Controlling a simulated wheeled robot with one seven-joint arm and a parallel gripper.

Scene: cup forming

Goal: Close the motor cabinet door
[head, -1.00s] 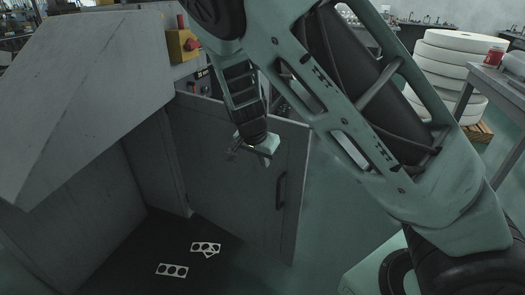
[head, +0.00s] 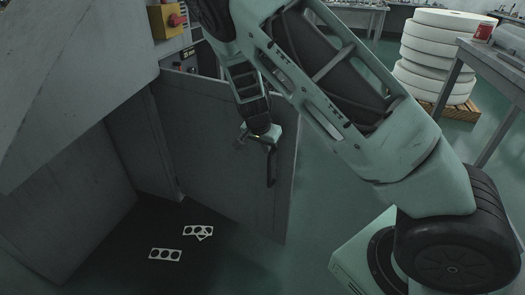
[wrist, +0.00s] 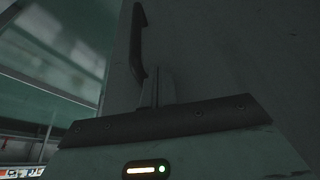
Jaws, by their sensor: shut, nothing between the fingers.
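The motor cabinet door (head: 215,150) is a grey panel standing open, reaching right from the cabinet's dark opening. Its dark bar handle (head: 271,167) is near the free right edge. My gripper (head: 247,139) is in front of the door's upper part, by the top of the handle, and covers some of it. In the wrist view my shut fingers (wrist: 158,86) point along the door face (wrist: 225,55), with the handle (wrist: 138,42) just beyond and to the left. Nothing is between the fingers. I cannot tell whether they touch the door.
The cabinet body (head: 65,95) is at left, with a red and yellow switch (head: 168,21) above. Punched metal strips (head: 165,254) lie on the dark floor by the opening. White rolls (head: 435,60) on a pallet and a table (head: 490,65) stand at right.

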